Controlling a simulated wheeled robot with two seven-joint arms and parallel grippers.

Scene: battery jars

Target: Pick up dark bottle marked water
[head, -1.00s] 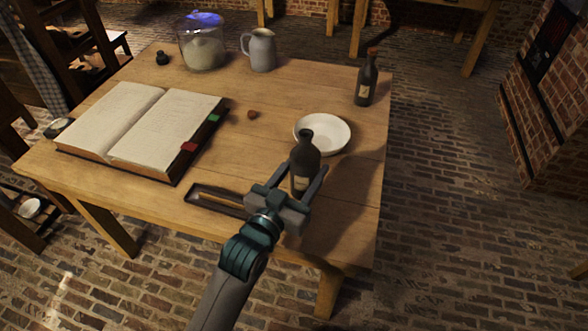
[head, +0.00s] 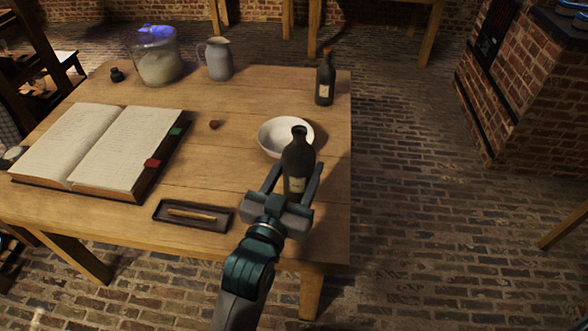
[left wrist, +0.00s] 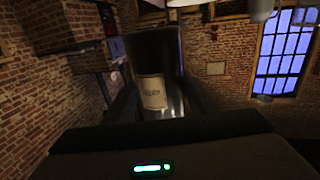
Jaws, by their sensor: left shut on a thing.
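The dark bottle (head: 298,160) with a pale label stands upright between the fingers of my left gripper (head: 291,185), near the table's right edge in the head view. The gripper is shut on its lower body. The bottle's base is hidden behind the gripper, so I cannot tell its height above the table. In the left wrist view the bottle (left wrist: 154,65) and its label show between the fingers; the label is too small to read. A second dark bottle (head: 325,82) with a pale label and reddish top stands at the table's back right. My right gripper is not in view.
On the wooden table (head: 225,165) are a white bowl (head: 272,137) just behind the held bottle, a pen tray (head: 165,218), an open book (head: 100,145), a grey jug (head: 219,60) and a glass jar (head: 157,62). Brick floor right of the table is clear.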

